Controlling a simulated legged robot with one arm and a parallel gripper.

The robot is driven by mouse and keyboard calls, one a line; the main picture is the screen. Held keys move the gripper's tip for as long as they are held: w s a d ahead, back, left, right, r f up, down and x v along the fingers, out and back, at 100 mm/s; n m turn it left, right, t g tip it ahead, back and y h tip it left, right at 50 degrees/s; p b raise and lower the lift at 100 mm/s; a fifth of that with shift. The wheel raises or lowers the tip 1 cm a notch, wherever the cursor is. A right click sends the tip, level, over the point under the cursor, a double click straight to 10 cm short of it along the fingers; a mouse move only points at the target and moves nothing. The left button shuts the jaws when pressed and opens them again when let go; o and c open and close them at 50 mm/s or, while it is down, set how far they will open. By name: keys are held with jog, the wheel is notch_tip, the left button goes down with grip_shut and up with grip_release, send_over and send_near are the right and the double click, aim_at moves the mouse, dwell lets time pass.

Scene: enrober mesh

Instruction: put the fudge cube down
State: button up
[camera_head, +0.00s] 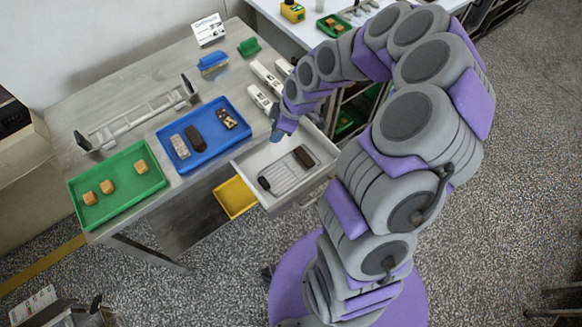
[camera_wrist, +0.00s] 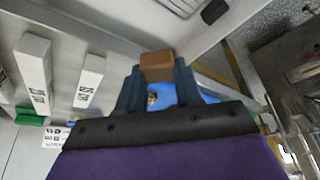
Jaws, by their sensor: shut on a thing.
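My gripper (camera_wrist: 157,82) is shut on a brown fudge cube (camera_wrist: 157,65), which shows between the blue-grey fingertips in the wrist view. In the head view my gripper (camera_head: 276,134) hangs near the back left edge of the pulled-out white drawer (camera_head: 240,166), right of the blue tray (camera_head: 165,150). The held cube cannot be made out there. The drawer holds a wire mesh (camera_head: 285,181) with a dark bar at each end. Three tan cubes sit in the green tray (camera_head: 121,203), one of them this cube (camera_head: 141,167).
The blue tray holds several bars and pieces. A long metal rack (camera_head: 140,118) stands behind it. White blocks with printed codes (camera_head: 266,77) stand behind my gripper. A yellow bin (camera_head: 235,197) sits below, left of the drawer. The steel table (camera_head: 85,100) has bare room at the back left.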

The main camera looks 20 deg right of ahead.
jog(key=s+d+f+n+g, duration=0.2)
jog(key=s+f+n+g, duration=0.15)
jog(key=n, duration=0.35)
jog(key=n+b, duration=0.2)
send_over(282, 174)
jog(key=d, duration=0.2)
jog(key=f, duration=0.7)
jog(key=shift+w+a+f, duration=0.1)
jog(key=shift+w+f, duration=0.1)
jog(key=shift+f, duration=0.05)
jog(key=shift+d+f, duration=0.25)
notch_tip(282, 174, down, 3)
jog(key=shift+f+b, duration=0.1)
jog(key=shift+b, duration=0.3)
jog(key=shift+a, duration=0.5)
